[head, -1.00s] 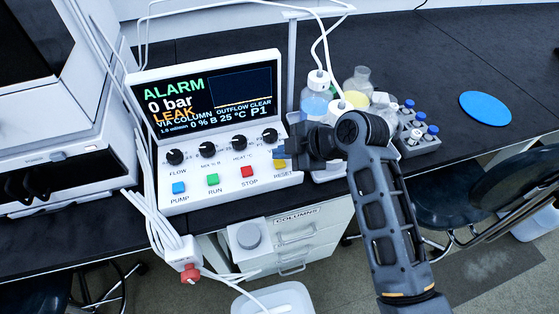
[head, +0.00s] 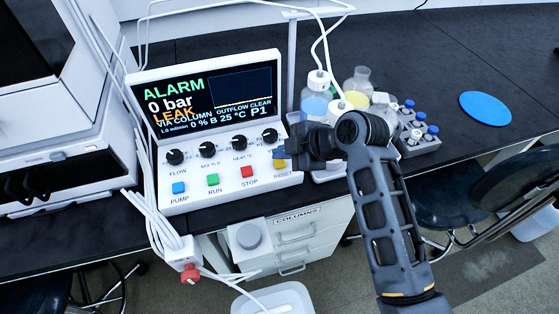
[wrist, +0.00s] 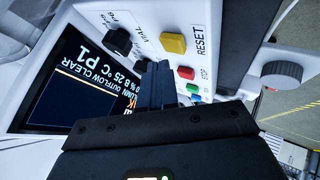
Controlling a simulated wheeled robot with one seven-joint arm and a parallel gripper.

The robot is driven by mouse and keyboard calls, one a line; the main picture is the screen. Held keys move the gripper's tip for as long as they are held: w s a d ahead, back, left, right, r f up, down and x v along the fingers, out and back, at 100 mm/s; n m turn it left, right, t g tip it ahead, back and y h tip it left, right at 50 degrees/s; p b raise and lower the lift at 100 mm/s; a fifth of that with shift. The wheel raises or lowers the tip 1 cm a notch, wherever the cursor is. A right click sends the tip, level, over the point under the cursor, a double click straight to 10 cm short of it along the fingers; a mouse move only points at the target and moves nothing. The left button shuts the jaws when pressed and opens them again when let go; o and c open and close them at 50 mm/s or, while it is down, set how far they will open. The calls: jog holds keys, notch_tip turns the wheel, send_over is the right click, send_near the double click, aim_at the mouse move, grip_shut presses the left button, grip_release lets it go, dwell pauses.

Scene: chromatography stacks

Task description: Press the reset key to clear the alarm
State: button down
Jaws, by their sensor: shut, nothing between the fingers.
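The yellow reset key (head: 280,164) is at the right end of the key row on the white control unit (head: 215,190). Its label RESET is just below it. In the wrist view the reset key (wrist: 172,43) stands clear beside my fingers, with a gap visible between them. My gripper (head: 279,153) is shut and empty, over the panel's right side close to the reset key; in the head view it partly hides the key's surroundings. The screen (head: 208,97) reads ALARM, 0 bar, LEAK VIA COLUMN, OUTFLOW CLEAR.
Blue pump (head: 179,188), green run (head: 213,180) and red stop (head: 247,171) keys sit left of reset, with black knobs (head: 239,142) above. Bottles (head: 315,100) and a vial rack (head: 418,140) stand right of the unit. White tubes hang at its left.

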aim_at(283, 165)
jog(key=shift+f, duration=0.2)
jog(key=shift+f+b, duration=0.25)
jog(key=shift+b, duration=0.1)
jog(key=shift+f+b, duration=0.4)
jog(key=shift+f, duration=0.1)
dwell(0.8)
dwell(0.3)
jog(key=shift+r+p, duration=0.7)
jog(key=shift+r, duration=0.25)
jog(key=shift+r+p, duration=1.85)
jog(key=shift+r, duration=0.7)
jog(key=shift+f, duration=0.1)
